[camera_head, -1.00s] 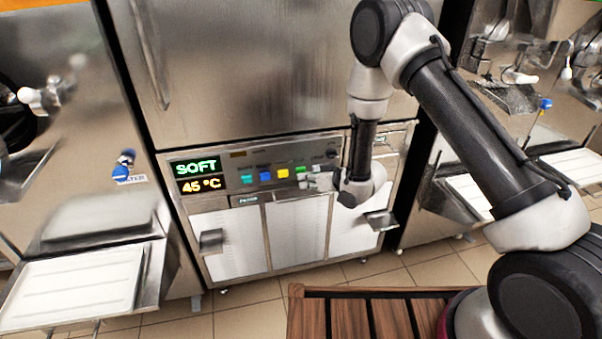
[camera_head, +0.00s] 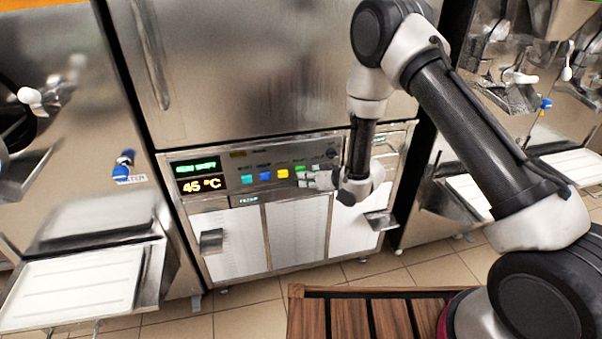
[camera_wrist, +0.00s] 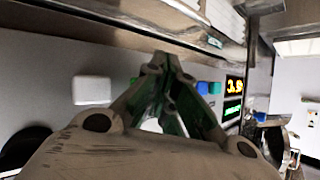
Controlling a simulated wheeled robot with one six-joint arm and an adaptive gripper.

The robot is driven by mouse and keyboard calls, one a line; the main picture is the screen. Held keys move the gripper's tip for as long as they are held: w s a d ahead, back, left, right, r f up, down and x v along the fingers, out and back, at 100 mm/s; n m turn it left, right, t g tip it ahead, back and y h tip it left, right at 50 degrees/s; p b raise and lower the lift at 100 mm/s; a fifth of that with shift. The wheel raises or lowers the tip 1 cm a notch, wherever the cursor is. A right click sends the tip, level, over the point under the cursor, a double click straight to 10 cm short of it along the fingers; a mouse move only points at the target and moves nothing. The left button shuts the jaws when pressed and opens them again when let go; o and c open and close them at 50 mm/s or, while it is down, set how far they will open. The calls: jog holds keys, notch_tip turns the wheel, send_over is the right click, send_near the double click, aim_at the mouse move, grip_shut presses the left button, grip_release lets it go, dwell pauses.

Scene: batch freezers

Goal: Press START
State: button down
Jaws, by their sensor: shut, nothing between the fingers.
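The control panel (camera_head: 265,173) of the middle machine has a row of coloured buttons: teal (camera_head: 246,179), blue (camera_head: 265,176), yellow (camera_head: 283,173) and green (camera_head: 300,169). Their labels are too small to read, so I cannot tell which says START. The display (camera_head: 199,176) shows small green text above "45 °C". My gripper (camera_head: 307,180) is shut and empty, its tips at the panel by the green button; I cannot tell whether they touch. In the wrist view, green shows behind the closed fingers (camera_wrist: 160,62), and a white square button (camera_wrist: 92,89) is to their left.
A dark knob (camera_head: 331,154) sits at the panel's right end. Metal handles (camera_head: 211,241) stick out from the lower white doors. Machines with trays (camera_head: 75,285) stand on both sides. A slatted wooden surface (camera_head: 345,318) is in front, with tiled floor beyond it.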

dwell(0.4)
jog(key=shift+s+d, duration=0.25)
jog(key=shift+s, duration=0.6)
jog(key=shift+s+d, duration=0.25)
jog(key=shift+s, duration=0.55)
jog(key=shift+s+d, duration=0.2)
jog(key=shift+s, duration=0.6)
jog(key=shift+s+d, duration=0.25)
jog(key=shift+s, duration=0.55)
